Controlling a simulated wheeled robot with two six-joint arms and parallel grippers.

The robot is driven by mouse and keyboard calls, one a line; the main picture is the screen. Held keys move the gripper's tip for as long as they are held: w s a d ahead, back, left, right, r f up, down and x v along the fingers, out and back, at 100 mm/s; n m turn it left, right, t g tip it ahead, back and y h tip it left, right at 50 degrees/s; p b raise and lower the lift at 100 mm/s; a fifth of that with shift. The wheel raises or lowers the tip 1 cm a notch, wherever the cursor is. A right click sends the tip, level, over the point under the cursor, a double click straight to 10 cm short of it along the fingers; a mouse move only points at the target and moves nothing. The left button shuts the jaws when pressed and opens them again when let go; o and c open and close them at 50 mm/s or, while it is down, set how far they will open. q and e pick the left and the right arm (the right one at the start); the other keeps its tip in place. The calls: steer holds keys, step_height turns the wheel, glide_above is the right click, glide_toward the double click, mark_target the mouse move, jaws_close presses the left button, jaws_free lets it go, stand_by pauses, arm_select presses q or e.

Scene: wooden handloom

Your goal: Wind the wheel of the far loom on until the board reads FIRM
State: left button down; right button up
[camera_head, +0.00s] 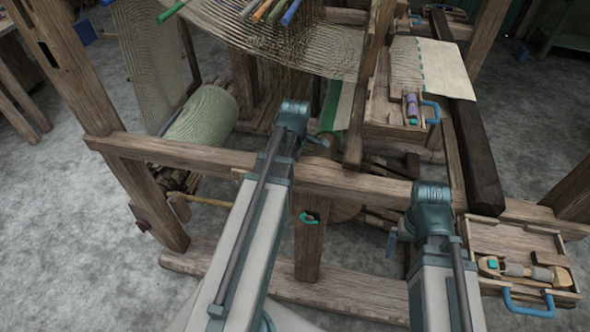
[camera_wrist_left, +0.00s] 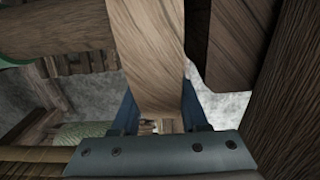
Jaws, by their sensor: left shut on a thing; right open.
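In the left wrist view my left gripper (camera_wrist_left: 160,118) has its two blue fingers either side of a light wooden piece (camera_wrist_left: 150,50), shut on it. Whether this piece belongs to the wheel, I cannot tell. In the head view the left arm reaches over the loom's front beam (camera_head: 215,157), and its fingers are mostly hidden. A rounded wooden part, perhaps the wheel (camera_head: 345,211), shows partly below that beam. My right gripper (camera_head: 392,243) is open and empty, low beside the beam, with its jaws partly hidden. No board with readable words is in view.
A roll of green cloth (camera_head: 203,117) lies left of my left arm. A tray with a blue handle (camera_head: 528,302) sits at the right, another tray (camera_head: 395,127) further back. Woven cloth (camera_head: 330,50) spans the top. Wooden posts crowd the left arm. Bare floor (camera_head: 60,220) lies left.

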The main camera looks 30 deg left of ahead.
arm_select(q)
steer(key=a+f+h+b, duration=0.2)
steer(key=b, duration=0.1)
steer(key=shift+s+a+f+t, duration=0.1)
steer(key=shift+s+f+t, duration=0.1)
steer(key=shift+s+t, duration=0.15)
steer(key=shift+a+f+h+b, duration=0.2)
steer(key=shift+h+b, duration=0.2)
steer(key=shift+h, duration=0.3)
steer(key=shift+s+r, duration=0.1)
steer(key=shift+c, duration=2.1)
jaws_free()
steer(key=shift+r, duration=0.15)
